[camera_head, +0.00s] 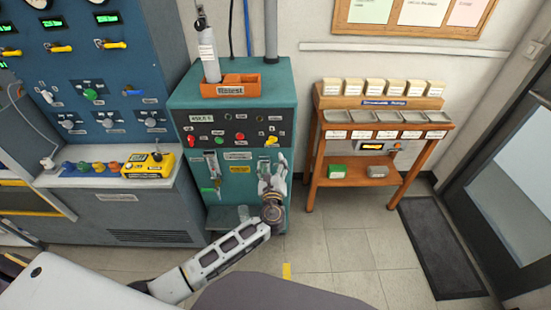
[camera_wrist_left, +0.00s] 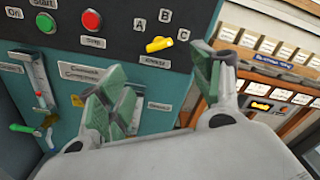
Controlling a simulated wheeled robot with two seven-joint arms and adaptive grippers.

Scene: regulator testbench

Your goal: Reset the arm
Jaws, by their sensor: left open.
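My left arm (camera_head: 225,250) reaches in from the bottom left of the head view, its forearm slanting up to the right. My left gripper (camera_head: 273,165) is at the right part of the front of the teal test cabinet (camera_head: 240,210), below its dark control panel. In the left wrist view the open gripper (camera_wrist_left: 158,85) has its green-padded fingers spread, with nothing between them. The yellow selector knob (camera_wrist_left: 159,44) shows beyond and above the gap. I cannot tell whether a finger touches the cabinet. My right gripper is not in view.
A blue console (camera_head: 100,110) with a yellow box (camera_head: 150,167) on its ledge stands at the left. An orange tray (camera_head: 232,89) sits on the cabinet. A wooden rack (camera_head: 345,172) stands at the right, beside a dark floor mat (camera_head: 440,250). Floor between them is clear.

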